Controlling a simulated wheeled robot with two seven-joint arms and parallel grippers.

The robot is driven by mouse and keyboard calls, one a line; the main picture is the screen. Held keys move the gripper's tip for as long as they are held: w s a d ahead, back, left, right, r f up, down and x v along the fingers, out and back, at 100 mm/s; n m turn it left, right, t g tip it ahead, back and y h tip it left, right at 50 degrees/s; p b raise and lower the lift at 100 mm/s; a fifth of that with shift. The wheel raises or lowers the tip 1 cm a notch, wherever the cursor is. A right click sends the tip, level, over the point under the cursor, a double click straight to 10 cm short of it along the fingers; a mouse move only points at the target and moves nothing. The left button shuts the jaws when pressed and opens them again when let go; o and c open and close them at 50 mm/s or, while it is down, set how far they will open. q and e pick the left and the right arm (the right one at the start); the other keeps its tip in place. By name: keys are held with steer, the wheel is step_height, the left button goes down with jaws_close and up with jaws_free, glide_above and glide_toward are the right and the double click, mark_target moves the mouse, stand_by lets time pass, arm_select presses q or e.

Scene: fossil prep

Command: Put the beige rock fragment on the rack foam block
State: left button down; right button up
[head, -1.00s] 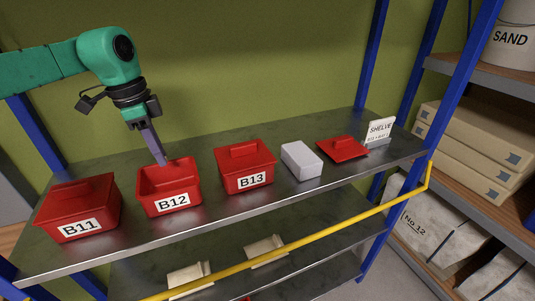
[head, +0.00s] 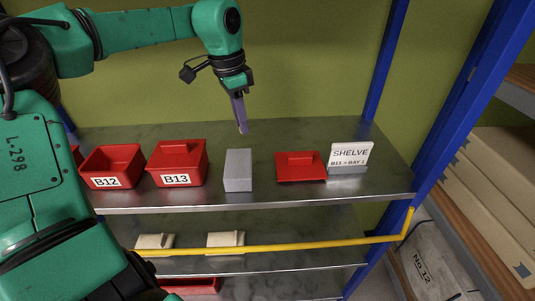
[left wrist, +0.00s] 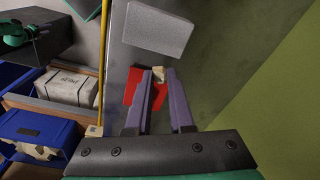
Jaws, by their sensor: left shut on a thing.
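My left gripper (head: 240,126) hangs above the shelf, just behind the grey foam block (head: 238,170). In the left wrist view its purple fingers (left wrist: 160,80) are shut on the small beige rock fragment (left wrist: 159,73) at their tips. In the head view I cannot make out the fragment clearly. The foam block lies on the shelf with its top bare, and shows at the top of the left wrist view (left wrist: 157,28). The fragment is apart from the block.
The open red bin B12 (head: 111,165) and lidded bin B13 (head: 177,163) stand left of the block. A yellow bar (head: 300,245) crosses the front below. The shelf behind the block is bare.

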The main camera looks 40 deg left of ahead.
arm_select(q)
steer(key=p, duration=0.2)
glide_above(240, 159)
steer(key=s, duration=0.1)
steer(key=f, duration=0.3)
steer(key=a+f, duration=0.1)
steer(key=f, duration=0.1)
steer(key=shift+f, duration=0.25)
steer(key=f, duration=0.2)
steer(key=d+f, duration=0.1)
steer(key=shift+w+d+f+p, duration=0.1)
steer(key=shift+w+f+p, duration=0.1)
steer(key=shift+w+p, duration=0.2)
steer(key=shift+s+f+b, duration=0.15)
steer(key=shift+f+b, duration=0.05)
steer(key=shift+b, duration=0.15)
steer(key=c, duration=0.8)
jaws_free()
steer(key=shift+a, duration=0.25)
steer(key=shift+d, duration=0.15)
arm_select(e)
steer(key=r, duration=0.1)
steer(key=s+a+r, duration=0.1)
steer(key=r, duration=0.1)
steer(key=shift+a, duration=0.15)
arm_select(q)
steer(key=shift+r, duration=0.1)
